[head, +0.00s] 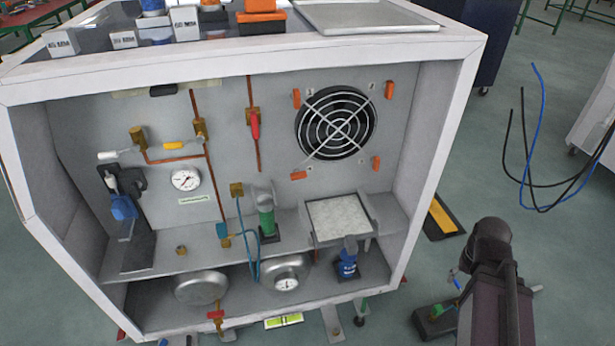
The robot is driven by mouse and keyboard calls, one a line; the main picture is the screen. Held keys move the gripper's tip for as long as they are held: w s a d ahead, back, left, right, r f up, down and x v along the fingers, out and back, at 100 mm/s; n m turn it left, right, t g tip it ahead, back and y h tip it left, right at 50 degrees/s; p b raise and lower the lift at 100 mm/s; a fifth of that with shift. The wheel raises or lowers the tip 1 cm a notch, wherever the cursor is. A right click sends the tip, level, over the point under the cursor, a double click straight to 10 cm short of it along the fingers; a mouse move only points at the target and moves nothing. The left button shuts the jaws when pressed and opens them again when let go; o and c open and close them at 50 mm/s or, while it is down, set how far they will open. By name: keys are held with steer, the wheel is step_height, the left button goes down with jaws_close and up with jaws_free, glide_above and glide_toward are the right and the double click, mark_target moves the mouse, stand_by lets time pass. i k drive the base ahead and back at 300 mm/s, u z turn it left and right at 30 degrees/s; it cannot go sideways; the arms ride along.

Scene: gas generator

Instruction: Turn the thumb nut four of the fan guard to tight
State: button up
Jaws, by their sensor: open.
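The fan guard (336,123) is a round grille of pale rings over a dark fan, on the upper right of the grey back panel. Orange thumb nuts sit around it: upper left (296,98), upper right (389,90), lower right (376,163) and lower left (298,175). The lower left nut lies nearly level, while the others stand roughly upright. Small marks beside them are too small to read, so I cannot tell which is number four. Part of my dark arm shows at the lower right, outside the cabinet. My gripper's fingers cannot be made out.
The cabinet's right wall (437,150) stands between my arm and the fan. Below the fan are a pale square tray (338,218), a green bottle (266,215) and a blue bottle (347,258). A red-handled valve (255,125) hangs left. Cables (535,170) hang at the right.

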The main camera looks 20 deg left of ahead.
mark_target(297, 174)
steer(key=z, duration=0.1)
steer(key=k, duration=1.85)
steer(key=u, duration=1.15)
steer(key=i, duration=1.05)
steer(key=u, duration=0.1)
